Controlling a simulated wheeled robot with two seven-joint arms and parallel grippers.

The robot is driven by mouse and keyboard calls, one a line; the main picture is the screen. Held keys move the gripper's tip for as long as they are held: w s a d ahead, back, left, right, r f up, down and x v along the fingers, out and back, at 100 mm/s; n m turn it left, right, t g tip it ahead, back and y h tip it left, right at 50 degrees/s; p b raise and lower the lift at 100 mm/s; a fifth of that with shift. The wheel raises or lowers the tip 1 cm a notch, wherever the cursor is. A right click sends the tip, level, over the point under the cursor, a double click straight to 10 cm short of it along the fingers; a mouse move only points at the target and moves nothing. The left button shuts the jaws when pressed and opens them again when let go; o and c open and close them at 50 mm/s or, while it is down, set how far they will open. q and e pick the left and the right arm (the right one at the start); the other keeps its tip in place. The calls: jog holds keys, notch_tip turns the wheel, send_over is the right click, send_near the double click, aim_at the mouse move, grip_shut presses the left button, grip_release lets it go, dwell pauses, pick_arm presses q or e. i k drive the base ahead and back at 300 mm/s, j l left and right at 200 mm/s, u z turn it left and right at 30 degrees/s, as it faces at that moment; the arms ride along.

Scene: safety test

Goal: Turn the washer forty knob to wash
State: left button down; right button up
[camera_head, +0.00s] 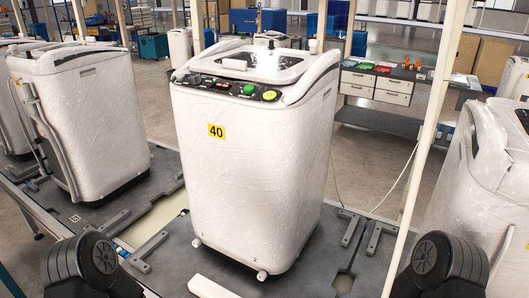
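The washer (255,170) labelled with a yellow "40" tag (216,131) stands upright in the middle of the view, wrapped in clear film. Its dark control panel (225,87) runs along the top front edge. On it are a green round control (249,88), a yellow round control (269,95) at the right end, and small red and pale marks toward the left. The panel lettering and the pointer of any knob are too small to read. Black parts of my arms show at the bottom left and bottom right, apart from the washer. No gripper fingers are visible.
Another wrapped washer (85,120) stands at left, and a further one (490,170) at right. A pale upright post (424,120) rises between the middle and right washers. A bench (385,85) with drawers is behind. Dark platform floor lies in front.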

aim_at(196, 78)
jog(key=j+z, duration=0.1)
jog(key=z, duration=0.85)
jog(key=k+j+z, duration=0.1)
jog(key=j+z, duration=0.2)
jog(key=k+j+z, duration=0.1)
jog(key=j+z, duration=0.2)
jog(key=k+j+z, duration=0.25)
jog(key=j, duration=0.15)
jog(key=k+j+z, duration=0.1)
jog(key=j+z, duration=0.2)
jog(key=k+j+z, duration=0.15)
jog(key=k+j, duration=0.65)
jog(key=j, duration=0.1)
